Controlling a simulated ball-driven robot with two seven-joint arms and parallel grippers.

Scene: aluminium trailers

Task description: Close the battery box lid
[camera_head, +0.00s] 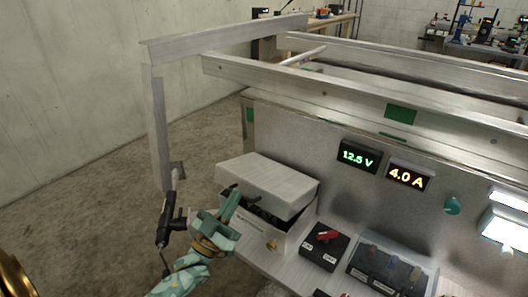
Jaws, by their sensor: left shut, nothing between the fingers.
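The battery box (291,243) is a pale grey box on the ledge in front of the metal panel. Its lid (268,181) is partly open, tilted above the box, with a dark gap under its front edge where the inside shows. My left gripper (232,196) is teal, shut and empty, at the near left side of the box, close to the lid's lower edge. I cannot tell whether it touches the lid. It hides part of the box's left side. My right gripper is not in view.
A black switch with a red handle (327,235) and a fuse block (388,268) sit right of the box. Displays reading 12.5 V (357,156) and 4.0 A (407,177) are on the panel. An aluminium frame (157,125) rises at the left. Open floor lies left.

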